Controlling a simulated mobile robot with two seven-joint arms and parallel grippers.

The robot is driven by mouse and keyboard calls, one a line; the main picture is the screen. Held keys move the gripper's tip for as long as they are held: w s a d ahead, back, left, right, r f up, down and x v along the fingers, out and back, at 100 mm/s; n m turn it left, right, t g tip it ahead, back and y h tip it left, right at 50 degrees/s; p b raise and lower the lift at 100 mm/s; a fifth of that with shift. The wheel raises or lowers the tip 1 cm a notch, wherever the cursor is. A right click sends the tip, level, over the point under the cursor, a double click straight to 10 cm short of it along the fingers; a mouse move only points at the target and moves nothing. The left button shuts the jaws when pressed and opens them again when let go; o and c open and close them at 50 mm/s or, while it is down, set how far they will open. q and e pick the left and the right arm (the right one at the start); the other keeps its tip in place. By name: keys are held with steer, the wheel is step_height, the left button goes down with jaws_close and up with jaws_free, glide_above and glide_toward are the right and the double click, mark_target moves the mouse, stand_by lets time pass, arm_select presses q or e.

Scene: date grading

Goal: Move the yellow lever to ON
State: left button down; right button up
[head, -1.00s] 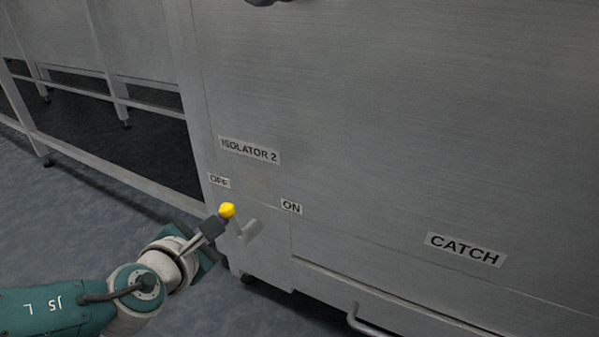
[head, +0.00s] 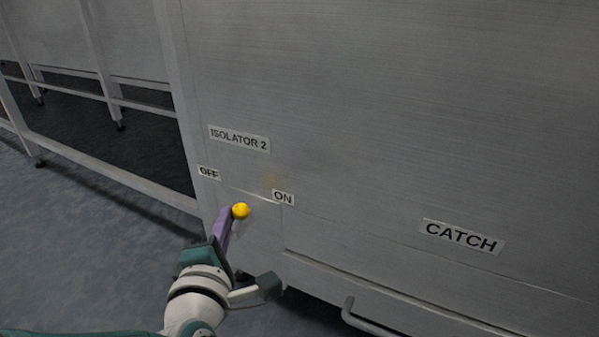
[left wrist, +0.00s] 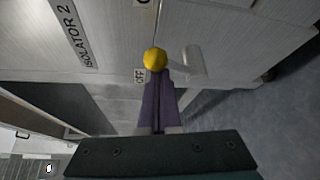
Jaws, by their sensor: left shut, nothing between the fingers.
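The yellow lever knob (head: 241,211) stands out from a grey metal panel, between the OFF label (head: 208,172) and the ON label (head: 283,198), below the ISOLATOR 2 label (head: 239,139). My left gripper (head: 227,219) is shut and empty. Its purple fingertips are at the knob's left side and seem to touch it. In the left wrist view the knob (left wrist: 155,59) sits right at the tips of the shut fingers (left wrist: 158,83), with a grey cylindrical stub (left wrist: 191,61) to its right. The lever's shaft is mostly hidden in the head view. My right gripper is out of view.
The CATCH label (head: 461,236) is on the panel to the right, with a grey bar handle (head: 362,318) below and left of it. A metal frame (head: 105,168) with legs stands at the left. Open blue-grey floor (head: 80,250) lies in front of it.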

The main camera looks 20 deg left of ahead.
arm_select(q)
steer(key=shift+d+f, duration=0.15)
steer(key=shift+d, duration=0.1)
arm_select(e)
steer(key=shift+f, duration=0.25)
arm_select(q)
steer(key=shift+d+f+b, duration=0.25)
steer(key=shift+d+b, duration=0.2)
steer(key=shift+d, duration=0.15)
arm_select(e)
steer(key=shift+f, duration=0.3)
arm_select(q)
steer(key=shift+s, duration=0.1)
steer(key=a, duration=0.4)
steer(key=f+p+v, duration=0.1)
steer(key=p+v, duration=0.2)
steer(key=v, duration=0.7)
steer(key=shift+s, duration=0.2)
arm_select(e)
steer(key=v, duration=0.3)
steer(key=shift+s+d+r, duration=0.2)
steer(key=shift+s+r, duration=0.05)
steer(key=shift+r, duration=0.05)
arm_select(q)
steer(key=shift+f, duration=0.15)
